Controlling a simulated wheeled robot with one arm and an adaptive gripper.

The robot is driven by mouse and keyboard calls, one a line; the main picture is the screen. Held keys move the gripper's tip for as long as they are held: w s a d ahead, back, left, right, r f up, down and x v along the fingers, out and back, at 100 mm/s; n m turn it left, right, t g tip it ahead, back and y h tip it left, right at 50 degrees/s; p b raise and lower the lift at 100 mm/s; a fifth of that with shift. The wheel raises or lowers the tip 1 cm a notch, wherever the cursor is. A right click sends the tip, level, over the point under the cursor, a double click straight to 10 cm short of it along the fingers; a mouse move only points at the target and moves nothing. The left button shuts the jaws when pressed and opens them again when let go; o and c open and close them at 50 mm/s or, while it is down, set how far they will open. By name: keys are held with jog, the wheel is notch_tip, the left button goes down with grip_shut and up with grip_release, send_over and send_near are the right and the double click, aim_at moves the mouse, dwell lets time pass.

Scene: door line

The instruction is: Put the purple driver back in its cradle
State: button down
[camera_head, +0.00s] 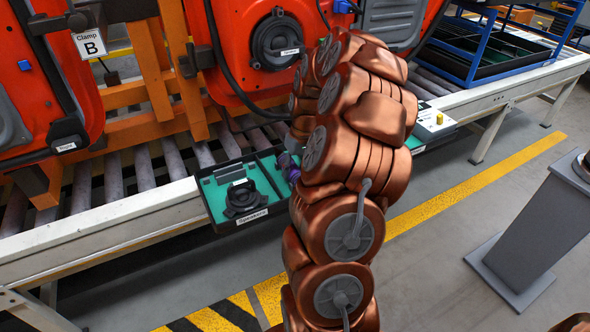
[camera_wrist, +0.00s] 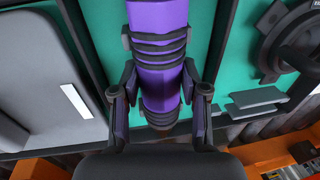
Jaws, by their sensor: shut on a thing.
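The purple driver (camera_wrist: 158,60) has a faceted body with black ridged bands and fills the middle of the wrist view. My gripper (camera_wrist: 159,90) is shut on it, one finger on each side. In the head view only a small purple patch (camera_head: 289,163) shows beside my copper arm, which hides most of my gripper. The driver is over a teal-lined black tray (camera_head: 203,186), and the gap below it cannot be judged. A grey bracket-like part (camera_wrist: 256,103) shows right of the driver in the wrist view. I cannot tell whether it is the cradle.
A black round speaker part (camera_head: 243,200) sits in the tray. The tray is at the edge of a roller conveyor (camera_head: 160,212). Orange door panels (camera_head: 262,40) hang close behind. A blue rack (camera_head: 480,45) stands at the far right and a grey pedestal (camera_head: 535,215) at the right.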

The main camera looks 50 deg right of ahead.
jog(key=shift+s+a+f, duration=0.1)
jog(key=shift+f, duration=0.3)
jog(key=c, duration=0.9)
grip_release()
jog(key=shift+f, duration=0.1)
jog(key=o, duration=0.4)
jog(key=shift+r, duration=0.2)
notch_tip(320, 180, up, 12)
jog(key=d, duration=0.1)
jog(key=shift+s+d, duration=0.4)
jog(key=shift+f, duration=0.1)
